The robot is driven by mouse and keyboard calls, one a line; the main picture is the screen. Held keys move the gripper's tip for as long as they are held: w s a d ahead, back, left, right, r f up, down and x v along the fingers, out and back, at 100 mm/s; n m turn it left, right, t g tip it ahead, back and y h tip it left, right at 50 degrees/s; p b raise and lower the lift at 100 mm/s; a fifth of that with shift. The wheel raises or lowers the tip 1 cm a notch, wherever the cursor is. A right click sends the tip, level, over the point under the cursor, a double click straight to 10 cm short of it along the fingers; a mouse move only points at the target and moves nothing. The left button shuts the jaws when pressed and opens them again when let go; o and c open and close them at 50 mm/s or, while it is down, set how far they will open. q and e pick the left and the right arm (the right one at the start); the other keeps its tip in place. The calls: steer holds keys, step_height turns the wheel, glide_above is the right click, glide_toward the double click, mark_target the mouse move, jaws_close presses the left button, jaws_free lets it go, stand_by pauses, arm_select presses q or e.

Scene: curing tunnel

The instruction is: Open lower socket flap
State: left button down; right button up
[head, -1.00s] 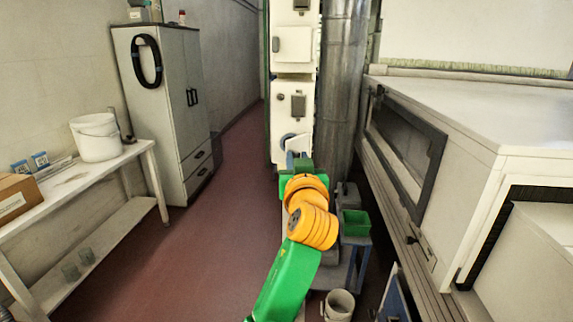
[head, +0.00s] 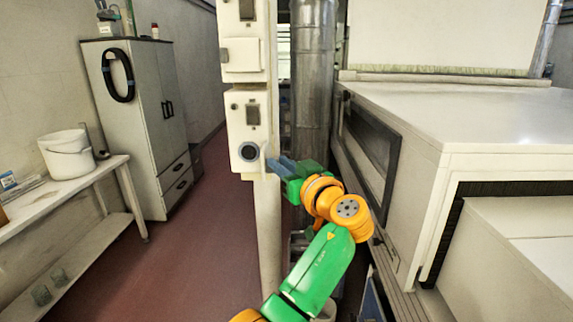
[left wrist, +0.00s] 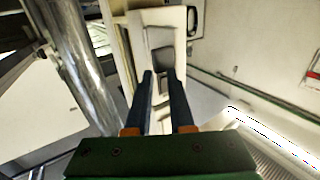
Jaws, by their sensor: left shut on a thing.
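The lower socket box (head: 236,112) is a white box on the post, with a dark switch plate above a round, dark-rimmed socket (head: 248,152). The socket face is uncovered. The lower socket flap (head: 268,158) shows as a thin pale piece standing out at the socket's right side. My left gripper (head: 279,164) reaches it from the right, its dark fingers shut on the flap's edge. In the left wrist view the two fingers (left wrist: 161,76) point at the white box front, and the gripped edge is hard to make out. My right gripper is not in view.
An upper box (head: 242,55) with a closed cover sits above on the same post. A metal duct (head: 312,80) stands just behind my left gripper. The white tunnel housing (head: 440,110) fills the right. A cabinet (head: 140,120) and bench stand left, with free floor (head: 190,245) between.

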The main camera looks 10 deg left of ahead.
arm_select(q)
steer(key=shift+a+r, duration=0.2)
steer(key=shift+r, duration=0.25)
steer(key=c, duration=1.2)
jaws_free()
steer(key=shift+s, duration=0.1)
steer(key=o, duration=0.3)
steer(key=shift+w+a+f, duration=0.15)
steer(key=shift+w+a, duration=0.05)
steer(key=shift+a, duration=0.15)
steer(key=shift+w+a+f, duration=0.1)
steer(key=shift+a+f, duration=0.05)
steer(key=shift+a, duration=0.25)
steer(key=shift+a+f, duration=0.1)
steer(key=shift+a, duration=0.1)
steer(key=shift+d+f, duration=0.2)
steer(key=shift+d, duration=0.3)
